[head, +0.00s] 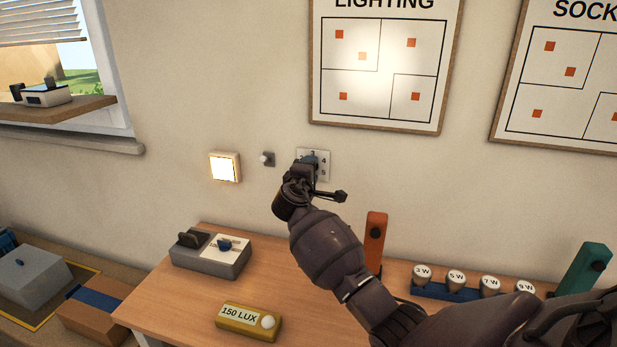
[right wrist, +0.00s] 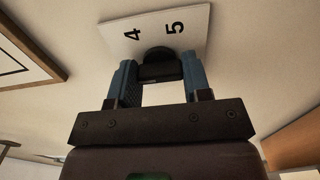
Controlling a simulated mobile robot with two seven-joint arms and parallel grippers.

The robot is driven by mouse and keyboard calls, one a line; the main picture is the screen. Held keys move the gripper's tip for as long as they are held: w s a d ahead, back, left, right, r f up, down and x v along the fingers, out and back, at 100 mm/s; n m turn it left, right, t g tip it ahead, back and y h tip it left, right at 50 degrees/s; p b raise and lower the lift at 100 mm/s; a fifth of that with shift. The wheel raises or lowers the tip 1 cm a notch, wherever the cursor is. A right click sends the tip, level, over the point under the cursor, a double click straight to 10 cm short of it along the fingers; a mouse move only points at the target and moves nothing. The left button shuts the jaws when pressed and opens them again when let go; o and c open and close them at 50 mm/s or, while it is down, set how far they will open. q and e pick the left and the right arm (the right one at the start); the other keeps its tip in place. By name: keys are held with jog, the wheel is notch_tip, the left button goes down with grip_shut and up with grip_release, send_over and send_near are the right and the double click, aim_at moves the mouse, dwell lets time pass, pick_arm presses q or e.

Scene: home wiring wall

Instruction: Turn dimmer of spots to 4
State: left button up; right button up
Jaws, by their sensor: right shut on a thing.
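My right gripper (head: 309,160) is at the plate and covers most of the dial. In the right wrist view, the two blue fingers of my right gripper (right wrist: 160,82) are shut on the black dimmer knob (right wrist: 159,60), one on each side. The plate (right wrist: 190,25) shows 4 and 5 there. The knob's pointer is hidden, so its setting cannot be told. My left gripper is not in view.
A lit square lamp (head: 224,167) and a small toggle switch (head: 267,159) are on the wall left of the dimmer. Below, the wooden table (head: 190,300) holds a grey box (head: 212,255), a yellow 150 LUX meter (head: 248,322), an orange block (head: 375,241) and a bulb rack (head: 445,293).

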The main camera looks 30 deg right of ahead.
pick_arm(q)
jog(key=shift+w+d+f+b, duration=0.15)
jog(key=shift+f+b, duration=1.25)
jog(key=shift+b, duration=0.2)
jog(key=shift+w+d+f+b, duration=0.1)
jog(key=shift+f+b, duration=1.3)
jog(key=shift+b, duration=0.2)
pick_arm(e)
jog(key=shift+f+m, duration=0.2)
jog(key=shift+m, duration=5.7)
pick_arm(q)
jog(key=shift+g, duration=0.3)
pick_arm(e)
jog(key=shift+r, duration=0.1)
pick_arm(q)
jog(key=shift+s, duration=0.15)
pick_arm(e)
jog(key=o, duration=0.9)
jog(key=shift+r, duration=0.1)
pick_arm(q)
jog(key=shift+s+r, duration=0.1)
pick_arm(e)
jog(key=v, duration=1)
jog(key=shift+s+a, duration=0.25)
jog(key=shift+a, duration=0.05)
